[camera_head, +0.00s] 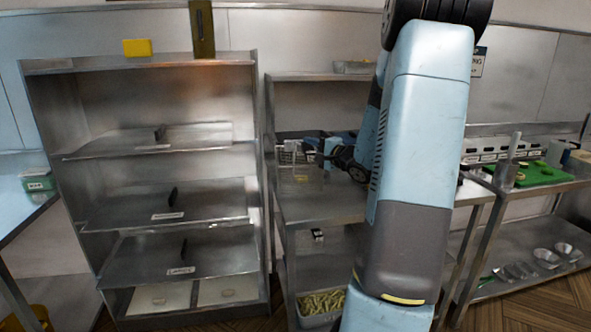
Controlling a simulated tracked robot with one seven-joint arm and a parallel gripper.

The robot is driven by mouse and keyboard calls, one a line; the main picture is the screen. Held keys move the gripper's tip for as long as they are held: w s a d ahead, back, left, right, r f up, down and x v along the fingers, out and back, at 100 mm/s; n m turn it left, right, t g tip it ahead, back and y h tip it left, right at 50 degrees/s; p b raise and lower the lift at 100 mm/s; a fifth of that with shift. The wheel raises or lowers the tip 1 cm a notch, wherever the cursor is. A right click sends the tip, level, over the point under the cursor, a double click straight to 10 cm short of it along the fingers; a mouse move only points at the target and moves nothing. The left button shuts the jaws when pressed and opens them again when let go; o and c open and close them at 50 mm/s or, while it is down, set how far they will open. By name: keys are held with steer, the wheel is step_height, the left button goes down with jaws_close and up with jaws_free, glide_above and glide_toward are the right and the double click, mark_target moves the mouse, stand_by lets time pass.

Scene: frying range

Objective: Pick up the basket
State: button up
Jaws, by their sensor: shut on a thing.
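The basket (292,154) is a small wire-mesh one at the left end of the middle counter, on the shelf unit behind my arm. My gripper (322,157) reaches left from my arm to the basket's right side and is shut on it, probably at its handle. The fingertips are small and dark here, so the exact grip is hard to make out. I cannot tell whether the basket rests on the counter or hangs just above it.
A tall steel rack (165,180) with labelled shelves stands close on the left. A bin of green pieces (322,304) sits low under the counter (318,205). A right-hand table holds a green board (538,174). My arm hides much of the middle.

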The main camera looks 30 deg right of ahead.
jaws_close()
steer(key=shift+r, duration=0.4)
step_height(320, 180, up, 2)
steer(key=shift+r, duration=0.15)
steer(key=s+d+r, duration=0.5)
steer(key=s+r, duration=0.4)
steer(key=s, duration=0.4)
steer(key=shift+r, duration=0.4)
